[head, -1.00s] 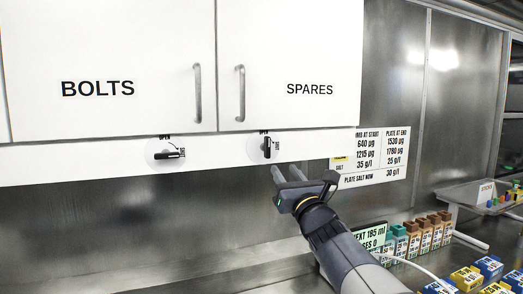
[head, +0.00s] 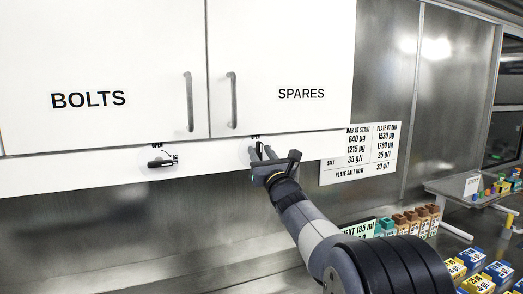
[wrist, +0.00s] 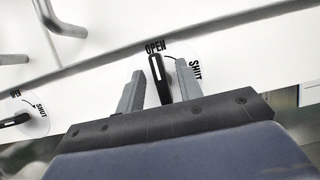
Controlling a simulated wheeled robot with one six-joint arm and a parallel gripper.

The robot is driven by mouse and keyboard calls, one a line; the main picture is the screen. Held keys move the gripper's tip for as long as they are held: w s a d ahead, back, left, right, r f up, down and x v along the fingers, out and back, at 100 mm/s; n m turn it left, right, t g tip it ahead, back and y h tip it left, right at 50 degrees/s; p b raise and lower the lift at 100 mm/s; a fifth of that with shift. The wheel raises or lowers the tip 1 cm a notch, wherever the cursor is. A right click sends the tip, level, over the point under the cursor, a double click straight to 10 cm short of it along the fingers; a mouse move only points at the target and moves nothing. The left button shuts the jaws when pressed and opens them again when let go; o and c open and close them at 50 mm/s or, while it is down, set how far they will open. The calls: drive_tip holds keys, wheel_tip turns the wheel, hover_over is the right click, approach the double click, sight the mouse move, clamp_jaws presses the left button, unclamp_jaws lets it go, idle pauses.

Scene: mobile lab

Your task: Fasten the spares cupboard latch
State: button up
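The spares cupboard (head: 300,60) has a closed white door with a vertical handle (head: 233,100). Its latch (wrist: 156,74) is a black lever with a white stripe, on a round plate marked OPEN and SHUT. The lever stands nearly upright, pointing at OPEN. My gripper (wrist: 160,70) is open, with one grey finger on each side of the lever. The left finger is clearly apart from it; the right one is closer, and I cannot tell if it touches. In the head view my gripper (head: 261,153) is at the strip below the spares door and hides most of the latch.
The bolts cupboard (head: 90,50) is at the left. Its latch (head: 161,163) lies sideways towards SHUT. A sign (head: 360,153) hangs right of my gripper. Several small boxes (head: 410,222) stand on the bench below. Open space lies below the strip on the left.

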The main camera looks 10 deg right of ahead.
drive_tip(key=shift+c, duration=0.2)
clamp_jaws()
